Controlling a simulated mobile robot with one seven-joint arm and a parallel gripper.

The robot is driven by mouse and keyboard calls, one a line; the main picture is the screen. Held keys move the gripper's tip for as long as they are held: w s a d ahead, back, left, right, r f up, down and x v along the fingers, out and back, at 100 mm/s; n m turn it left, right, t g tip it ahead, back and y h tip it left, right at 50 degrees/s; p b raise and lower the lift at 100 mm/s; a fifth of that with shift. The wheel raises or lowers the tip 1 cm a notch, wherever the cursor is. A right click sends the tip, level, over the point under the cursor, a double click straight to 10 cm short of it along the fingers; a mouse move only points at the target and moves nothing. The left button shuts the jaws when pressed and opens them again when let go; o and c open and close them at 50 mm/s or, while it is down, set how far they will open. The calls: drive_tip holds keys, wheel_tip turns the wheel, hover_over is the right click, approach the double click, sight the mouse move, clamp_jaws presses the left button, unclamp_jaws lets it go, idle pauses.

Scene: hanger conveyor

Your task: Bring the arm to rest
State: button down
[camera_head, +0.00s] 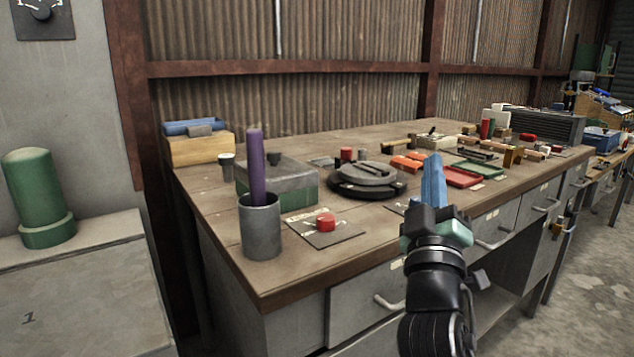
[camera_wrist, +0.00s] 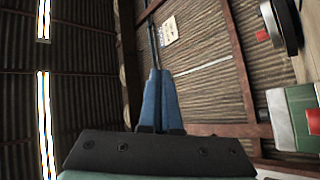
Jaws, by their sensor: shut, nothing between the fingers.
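My gripper (camera_head: 433,160) shows in the head view in front of the workbench's long front edge, raised with its blue fingers pointing up. The fingers are together and hold nothing. In the wrist view my gripper (camera_wrist: 160,75) shows its two blue fingers side by side, touching or nearly so, with the corrugated wall and roof beyond them. The workbench (camera_head: 215,213) stands behind and to the left of my arm. Nothing touches the fingers.
A grey cup (camera_head: 260,228) with a purple rod (camera_head: 256,165) stands at the bench's near corner. Beside it are a red button (camera_head: 325,222), a green-grey box (camera_head: 290,185) and a round dark device (camera_head: 367,180). A green cylinder (camera_head: 38,195) stands at left. Open floor lies at right.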

drive_tip(key=s+a+r+m+t+y+p, duration=0.1)
drive_tip(key=s+a+r+m+t+y, duration=0.15)
drive_tip(key=s+a+r, duration=0.8)
drive_tip(key=s+a+r+m+t+y+p, duration=0.15)
drive_tip(key=s+a+r+m+y, duration=0.4)
drive_tip(key=s, duration=0.85)
wheel_tip(320, 180, up, 33)
drive_tip(key=n+h+p, duration=0.1)
drive_tip(key=h+p, duration=0.1)
drive_tip(key=p, duration=2.7)
drive_tip(key=shift+w+a+n+p, duration=0.3)
drive_tip(key=shift+w+a+n, duration=0.05)
drive_tip(key=shift+w+n, duration=0.1)
